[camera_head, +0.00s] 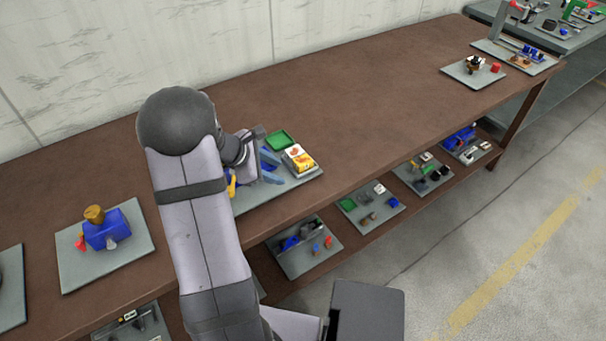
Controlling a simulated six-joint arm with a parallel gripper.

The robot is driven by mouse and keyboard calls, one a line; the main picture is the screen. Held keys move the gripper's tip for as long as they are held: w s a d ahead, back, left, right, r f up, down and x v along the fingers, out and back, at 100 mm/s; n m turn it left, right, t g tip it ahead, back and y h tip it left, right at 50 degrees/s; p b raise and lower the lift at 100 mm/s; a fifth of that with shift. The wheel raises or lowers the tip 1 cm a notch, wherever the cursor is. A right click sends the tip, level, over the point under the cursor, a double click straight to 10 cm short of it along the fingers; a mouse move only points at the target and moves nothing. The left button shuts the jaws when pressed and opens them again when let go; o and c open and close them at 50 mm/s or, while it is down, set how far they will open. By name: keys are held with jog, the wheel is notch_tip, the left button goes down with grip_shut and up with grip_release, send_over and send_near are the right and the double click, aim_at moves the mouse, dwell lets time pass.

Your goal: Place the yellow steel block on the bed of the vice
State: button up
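My gripper (254,155) is over a grey board (283,187) on the brown bench, and my arm covers the board's left part. I cannot see its fingertips clearly, nor whether it holds anything. A small yellow piece (231,182) shows at the right edge of my arm, below the gripper; it may be the yellow steel block, but most of it is hidden. Blue parts (270,168) lie just right of the gripper, partly covered by it; they may belong to the vice. I cannot make out a vice bed.
A green tray (279,140) and a yellow-and-red patterned box (298,158) sit on the board's right side. Another board (135,253) on the left carries a blue device (107,231). More boards lie on the lower shelf.

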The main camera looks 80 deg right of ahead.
jog(key=n+g+b, duration=0.1)
jog(key=f+n+g+h+b, duration=0.1)
jog(key=shift+d+g, duration=0.3)
jog(key=shift+s+d+r+n+g+h+b, duration=0.2)
jog(key=shift+n+g+h+b, duration=0.2)
jog(key=shift+n+h+b, duration=0.25)
jog(key=shift+w+d+r+n+g+h+b, duration=0.1)
jog(key=shift+d+r+n+g+h+b, duration=0.25)
jog(key=shift+n+g+b, duration=0.3)
jog(key=shift+r+n, duration=0.2)
jog(key=shift+n, duration=0.1)
